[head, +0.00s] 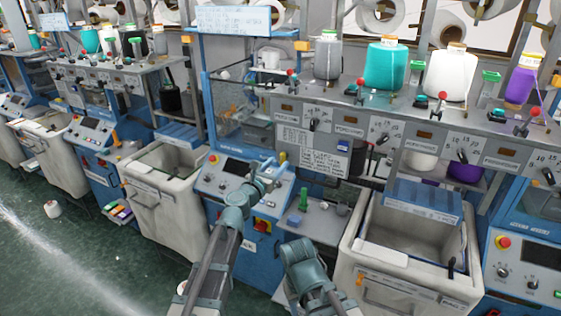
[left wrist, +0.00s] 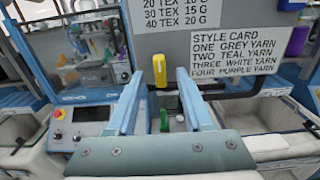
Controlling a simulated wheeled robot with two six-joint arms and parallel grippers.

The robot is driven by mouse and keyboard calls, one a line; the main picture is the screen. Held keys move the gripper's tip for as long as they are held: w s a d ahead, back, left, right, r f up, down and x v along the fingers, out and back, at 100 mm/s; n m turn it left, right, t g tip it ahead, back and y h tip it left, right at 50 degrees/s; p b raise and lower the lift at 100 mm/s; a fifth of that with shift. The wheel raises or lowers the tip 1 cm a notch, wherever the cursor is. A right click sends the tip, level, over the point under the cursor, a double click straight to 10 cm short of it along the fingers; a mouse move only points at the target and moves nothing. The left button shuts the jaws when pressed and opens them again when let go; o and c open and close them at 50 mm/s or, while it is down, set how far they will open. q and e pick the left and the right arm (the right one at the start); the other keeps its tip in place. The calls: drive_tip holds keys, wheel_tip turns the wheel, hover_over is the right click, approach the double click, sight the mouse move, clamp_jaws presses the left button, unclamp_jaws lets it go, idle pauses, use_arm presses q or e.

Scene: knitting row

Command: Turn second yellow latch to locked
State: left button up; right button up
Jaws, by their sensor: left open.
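In the left wrist view a yellow latch (left wrist: 160,70) stands roughly upright, with a darker lower part, in line with the gap between my left fingers. In the head view the yellow latch (head: 283,158) shows small at the right edge of the blue control panel. My left gripper (left wrist: 159,82) is open and empty, its two blue fingers to either side of the latch in the picture. I cannot tell whether they touch it. In the head view my left gripper (head: 267,172) is just left of the latch. My right arm shows low in the middle; its gripper is not visible.
Cream bins (head: 165,190) stand to both sides. Yarn cones, including a teal one (head: 386,68), line the upper shelf.

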sight(285, 157)
use_arm(q)
drive_tip(key=shift+x, duration=1.5)
clamp_jaws()
